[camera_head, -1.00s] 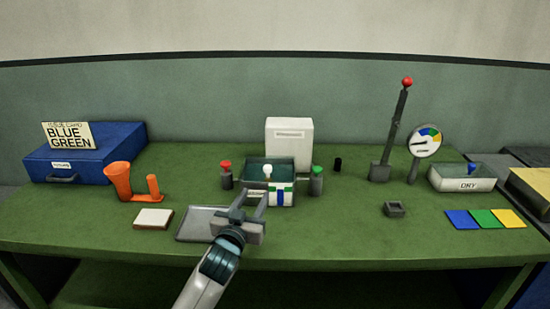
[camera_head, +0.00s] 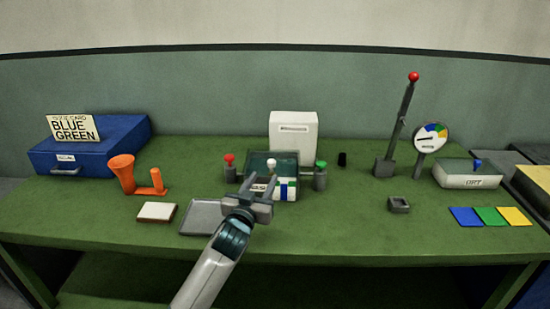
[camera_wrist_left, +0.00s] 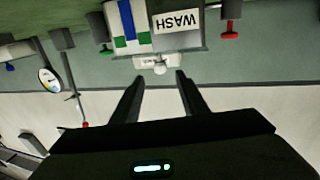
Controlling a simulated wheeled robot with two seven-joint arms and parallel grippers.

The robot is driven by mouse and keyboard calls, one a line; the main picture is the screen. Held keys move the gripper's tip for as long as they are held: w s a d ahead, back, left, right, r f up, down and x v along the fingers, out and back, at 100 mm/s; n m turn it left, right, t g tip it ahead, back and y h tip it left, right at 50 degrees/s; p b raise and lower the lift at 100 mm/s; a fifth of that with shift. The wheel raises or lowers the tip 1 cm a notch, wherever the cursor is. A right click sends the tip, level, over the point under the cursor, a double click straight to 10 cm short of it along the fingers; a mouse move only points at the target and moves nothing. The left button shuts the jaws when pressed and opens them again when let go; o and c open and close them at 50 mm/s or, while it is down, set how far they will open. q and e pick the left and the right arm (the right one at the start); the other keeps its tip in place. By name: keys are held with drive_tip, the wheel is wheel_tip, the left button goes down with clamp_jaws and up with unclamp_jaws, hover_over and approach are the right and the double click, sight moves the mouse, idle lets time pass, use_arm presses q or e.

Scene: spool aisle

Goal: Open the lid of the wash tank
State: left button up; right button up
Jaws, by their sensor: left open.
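The wash tank (camera_head: 275,190) is a small grey box with a blue, white and green front in the middle of the bench. Its dark lid (camera_head: 290,165) looks shut and carries a white knob (camera_head: 272,162). The tank also shows upside down in the left wrist view, with a WASH label (camera_wrist_left: 176,22) and the white knob (camera_wrist_left: 150,63) ahead of the fingers. My left gripper (camera_head: 258,182) is open and empty, just in front of the tank, and partly hides its front. In the wrist view the knob lies between the finger lines, apart from the fingertips (camera_wrist_left: 157,82). My right gripper is not in view.
A red-knobbed post (camera_head: 230,168) and a green-knobbed post (camera_head: 320,175) flank the tank. A white box (camera_head: 293,135) stands behind it. A grey tray (camera_head: 205,216) lies front left, near an orange funnel piece (camera_head: 123,175). A tall red-tipped lever (camera_head: 400,125) and dry box (camera_head: 468,181) stand right.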

use_arm(q)
approach(275, 158)
drive_tip(key=w+r, duration=0.1)
drive_tip(key=w+d+r, duration=0.1)
drive_tip(key=w, duration=0.1)
drive_tip(key=w+d, duration=0.1)
drive_tip(key=w, duration=0.1)
drive_tip(key=shift+w+d+r, duration=0.2)
drive_tip(key=shift+r, duration=0.2)
clamp_jaws()
